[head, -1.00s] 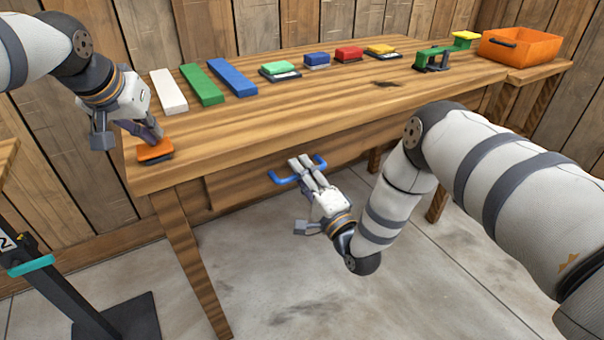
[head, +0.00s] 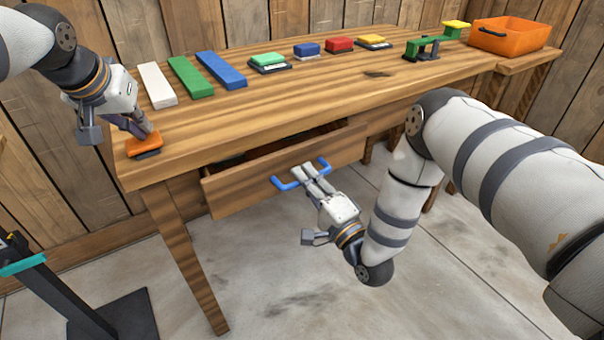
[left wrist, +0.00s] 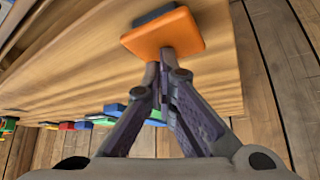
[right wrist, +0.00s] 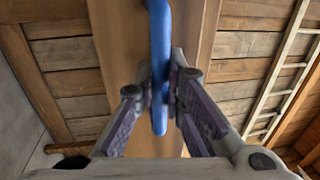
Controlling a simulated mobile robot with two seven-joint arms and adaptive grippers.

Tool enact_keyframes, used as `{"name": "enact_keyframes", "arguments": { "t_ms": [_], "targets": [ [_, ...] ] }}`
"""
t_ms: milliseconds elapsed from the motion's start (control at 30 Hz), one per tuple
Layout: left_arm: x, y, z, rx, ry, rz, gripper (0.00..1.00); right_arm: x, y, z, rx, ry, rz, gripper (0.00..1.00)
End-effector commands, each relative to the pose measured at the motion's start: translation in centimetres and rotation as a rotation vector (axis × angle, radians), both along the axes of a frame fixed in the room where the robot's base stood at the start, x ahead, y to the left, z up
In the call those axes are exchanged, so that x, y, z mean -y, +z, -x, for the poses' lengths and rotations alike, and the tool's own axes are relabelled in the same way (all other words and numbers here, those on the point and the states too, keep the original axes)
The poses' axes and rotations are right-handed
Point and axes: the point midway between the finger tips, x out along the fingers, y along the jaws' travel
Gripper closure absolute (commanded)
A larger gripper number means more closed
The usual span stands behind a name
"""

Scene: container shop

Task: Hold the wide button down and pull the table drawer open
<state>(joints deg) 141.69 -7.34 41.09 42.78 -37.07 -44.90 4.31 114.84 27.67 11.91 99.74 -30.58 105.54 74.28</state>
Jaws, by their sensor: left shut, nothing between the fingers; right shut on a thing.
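The wide orange button (head: 145,146) sits at the near left corner of the table (head: 230,125). My left gripper (head: 146,133) is shut and empty, its fingertips on top of the button; the left wrist view shows the tips touching the orange cap (left wrist: 165,38). The table drawer (head: 235,188) stands partly open under the tabletop, with a dark gap behind its front. My right gripper (head: 311,174) is shut on the blue drawer handle (head: 286,184). The right wrist view shows the handle bar (right wrist: 160,70) between the fingers.
White, green and blue bars (head: 220,70) lie at the table's back left. Several small coloured blocks on bases (head: 340,44), a green bracket (head: 424,47) and an orange bin (head: 509,35) stand further right. Floor in front of the drawer is clear.

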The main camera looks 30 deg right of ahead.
Motion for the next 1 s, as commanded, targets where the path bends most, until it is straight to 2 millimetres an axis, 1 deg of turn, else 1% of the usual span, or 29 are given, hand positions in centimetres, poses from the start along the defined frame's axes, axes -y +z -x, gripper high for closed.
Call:
{"name": "enact_keyframes", "arguments": {
  "t_ms": [100,133,200,467,533,567,667,800,900,1000],
  "targets": [
    [0.0,-0.3,0.1,-0.005,-0.001,-0.001,1.0,0.0,0.0,0.0,0.001,-0.001,0.0,1.0],
    [0.0,-0.3,0.1,-0.005,-0.001,-0.001,1.0,0.0,0.0,0.0,0.001,-0.001,0.0,0.83],
    [0.0,-0.3,0.1,-0.005,-0.001,-0.001,1.0,0.0,0.0,-0.1,0.001,-0.001,0.0,0.69],
    [0.0,-0.3,0.1,-0.005,-0.001,-0.001,1.0,0.0,0.0,0.0,0.001,-0.001,0.0,0.69],
    [0.0,-0.3,0.1,-0.005,-0.001,-0.001,1.0,0.0,-0.2,0.4,-0.002,-0.001,0.0,0.69],
    [0.0,-0.3,0.1,-0.005,-0.001,-0.001,1.0,0.0,-0.3,0.8,-0.003,-0.001,0.0,0.69],
    [0.0,-0.3,0.1,-0.005,-0.001,-0.001,1.0,0.1,-0.7,2.9,-0.005,-0.002,0.0,0.69],
    [0.0,-0.3,0.1,-0.005,-0.001,-0.001,1.0,0.4,-1.5,6.9,-0.008,-0.01,-0.004,0.69],
    [0.0,-0.3,0.1,-0.005,-0.001,-0.001,1.0,0.3,-1.9,9.2,-0.006,-0.008,-0.005,0.69],
    [0.0,-0.3,0.1,-0.005,-0.001,-0.001,1.0,0.1,-2.2,10.8,-0.004,-0.005,-0.003,0.69]
  ]
}}
